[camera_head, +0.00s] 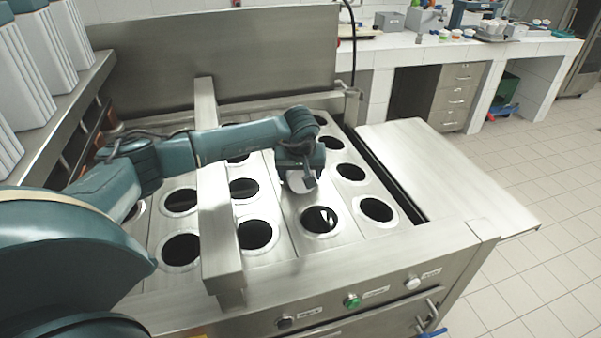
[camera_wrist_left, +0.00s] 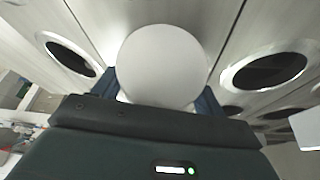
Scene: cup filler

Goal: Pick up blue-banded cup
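My left gripper (camera_head: 299,180) reaches in from the left and points down over the steel plate with round holes. A white round cup (camera_wrist_left: 162,65) lies between its two blue fingers in the left wrist view, with no clear gap on either side. The cup also shows as a pale shape under the gripper in the head view (camera_head: 298,183). No blue band is visible on it. I cannot tell whether the fingers grip it, or whether it sits in a hole or above the plate. My right gripper is not in view.
Dark open holes surround the gripper, including one in front (camera_head: 320,220). A raised steel bar (camera_head: 218,225) crosses the plate to the left, below my arm. A flat steel shelf (camera_head: 440,170) extends right. White stacks (camera_head: 40,70) stand at the far left.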

